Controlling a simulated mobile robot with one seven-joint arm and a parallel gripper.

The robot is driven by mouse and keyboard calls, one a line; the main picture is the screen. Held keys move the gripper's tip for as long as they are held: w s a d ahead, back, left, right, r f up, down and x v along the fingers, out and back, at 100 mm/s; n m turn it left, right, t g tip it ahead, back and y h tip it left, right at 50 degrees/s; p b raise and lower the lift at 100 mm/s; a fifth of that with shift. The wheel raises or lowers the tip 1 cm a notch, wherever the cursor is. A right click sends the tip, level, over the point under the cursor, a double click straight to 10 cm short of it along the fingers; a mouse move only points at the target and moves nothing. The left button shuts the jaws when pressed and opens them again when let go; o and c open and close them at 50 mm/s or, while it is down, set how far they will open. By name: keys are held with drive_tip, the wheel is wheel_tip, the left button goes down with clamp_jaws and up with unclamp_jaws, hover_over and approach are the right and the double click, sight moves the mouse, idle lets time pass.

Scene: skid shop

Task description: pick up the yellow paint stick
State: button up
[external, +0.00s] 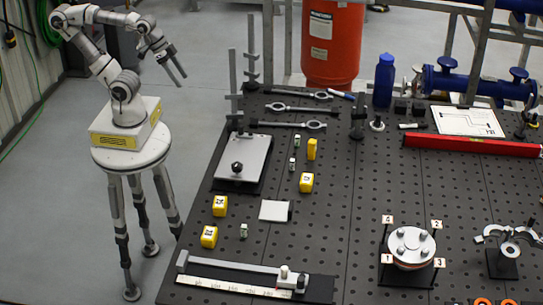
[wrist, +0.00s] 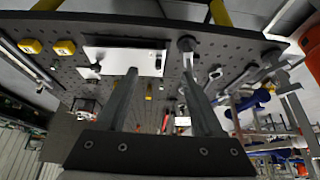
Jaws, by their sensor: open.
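A narrow yellow piece (external: 312,149), which may be the yellow paint stick, stands or lies on the black perforated table; I cannot tell its exact kind. Blockier yellow pieces with dark marks are near it (external: 306,182) and at the table's left (external: 220,206) (external: 209,237). My gripper (external: 181,81) is open and empty, in the air left of the table and well away from the yellow pieces. In the wrist view its two fingers (wrist: 160,72) are apart with nothing between them. Two yellow blocks (wrist: 64,47) show there at upper left.
The black table (external: 350,220) carries a grey plate with a knob (external: 240,160), long-handled tools (external: 290,125), a ruler fixture (external: 240,285), a round flange (external: 410,247) and a red level (external: 470,146). A red cylinder (external: 333,45) stands behind.

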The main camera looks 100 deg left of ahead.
sight(309, 143)
wheel_tip(309, 143, up, 18)
drive_tip(key=w+a+r+m+t+y+b, duration=0.2)
drive_tip(key=w+a+r+t+y, duration=0.2)
drive_tip(key=w+a+r, duration=0.3)
drive_tip(key=w+a+r+m+t+y+b, duration=0.3)
drive_tip(key=w+a+r+y, duration=0.15)
drive_tip(key=w+a, duration=0.35)
drive_tip(key=w+d+r+m+t+h+b, duration=0.1)
drive_tip(key=w+d+r+m+t+h, duration=0.2)
drive_tip(key=w+m, duration=0.35)
drive_tip(key=w+d+r+m+t+h+b, duration=0.1)
drive_tip(key=w+d+r+m+t+b, duration=0.15)
drive_tip(key=w+r+m+t, duration=0.35)
drive_tip(key=w+d+f+m+g+h+b, duration=0.25)
drive_tip(key=w+d+f+m+h, duration=0.2)
drive_tip(key=f+m, duration=0.4)
drive_tip(key=w+d+f+m+g+h+b, duration=0.1)
drive_tip(key=w+d+f+m+g+h, duration=0.25)
drive_tip(key=d+f+m, duration=0.4)
wheel_tip(309, 143, down, 39)
drive_tip(key=a+m+g, duration=0.2)
drive_tip(key=m, duration=0.3)
drive_tip(key=shift+y, duration=0.45)
drive_tip(key=x, duration=1.3)
drive_tip(key=shift+s+d+f, duration=0.15)
drive_tip(key=shift+d, duration=0.05)
drive_tip(key=shift+x, duration=2.5)
drive_tip(key=shift+a+f, duration=0.1)
drive_tip(key=shift+a, duration=0.1)
